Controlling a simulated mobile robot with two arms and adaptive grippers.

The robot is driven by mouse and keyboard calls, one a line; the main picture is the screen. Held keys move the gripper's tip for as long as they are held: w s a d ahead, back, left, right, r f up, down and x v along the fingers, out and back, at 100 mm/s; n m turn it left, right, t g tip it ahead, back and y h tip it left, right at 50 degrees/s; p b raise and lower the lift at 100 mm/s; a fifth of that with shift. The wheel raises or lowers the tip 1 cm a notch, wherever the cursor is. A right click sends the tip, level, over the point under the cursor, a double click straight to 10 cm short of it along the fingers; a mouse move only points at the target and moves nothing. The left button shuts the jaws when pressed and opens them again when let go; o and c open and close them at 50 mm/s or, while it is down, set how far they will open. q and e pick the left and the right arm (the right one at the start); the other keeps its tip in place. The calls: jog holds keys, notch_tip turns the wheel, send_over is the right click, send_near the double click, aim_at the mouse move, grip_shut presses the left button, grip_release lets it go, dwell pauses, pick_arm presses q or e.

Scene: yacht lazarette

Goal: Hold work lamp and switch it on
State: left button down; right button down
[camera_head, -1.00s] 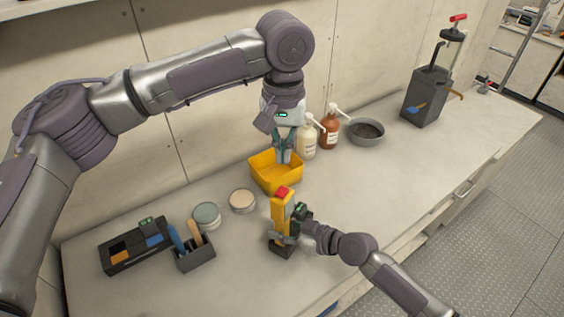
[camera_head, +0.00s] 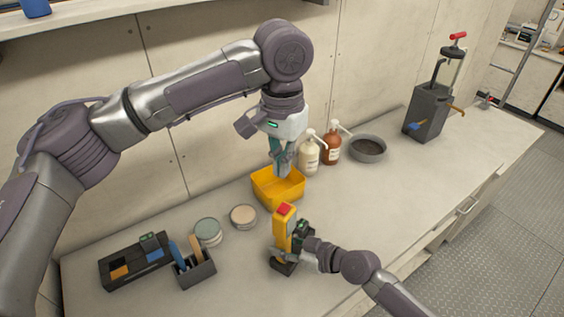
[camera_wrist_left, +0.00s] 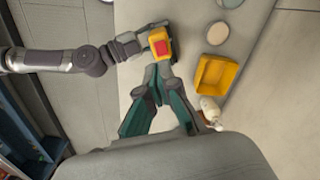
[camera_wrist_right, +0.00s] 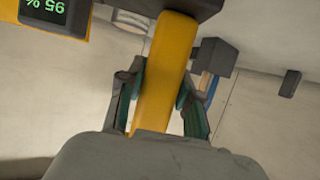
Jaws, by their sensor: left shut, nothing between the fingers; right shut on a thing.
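The yellow work lamp (camera_head: 283,229) is upright, with a red button (camera_head: 285,209) on top and a dark base low over the counter. I cannot tell whether the base touches the counter. My right gripper (camera_head: 284,253) is shut around its yellow body, which also shows between the fingers in the right wrist view (camera_wrist_right: 163,75). My left gripper (camera_head: 281,173) is shut and empty, behind the lamp and over the yellow bin in the head view. In the left wrist view the red button (camera_wrist_left: 161,48) is just beyond the left fingertips (camera_wrist_left: 160,75).
The yellow bin (camera_head: 278,198) is behind the lamp. Two pump bottles (camera_head: 320,150) and a grey bowl (camera_head: 368,149) stand to its right. Two round tins (camera_head: 225,223), a tool caddy (camera_head: 194,270) and a dark tray (camera_head: 137,266) are at left.

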aim_at(282, 210)
pick_arm(q)
notch_tip(282, 210, down, 11)
jog(key=shift+r, duration=0.15)
dwell(0.4)
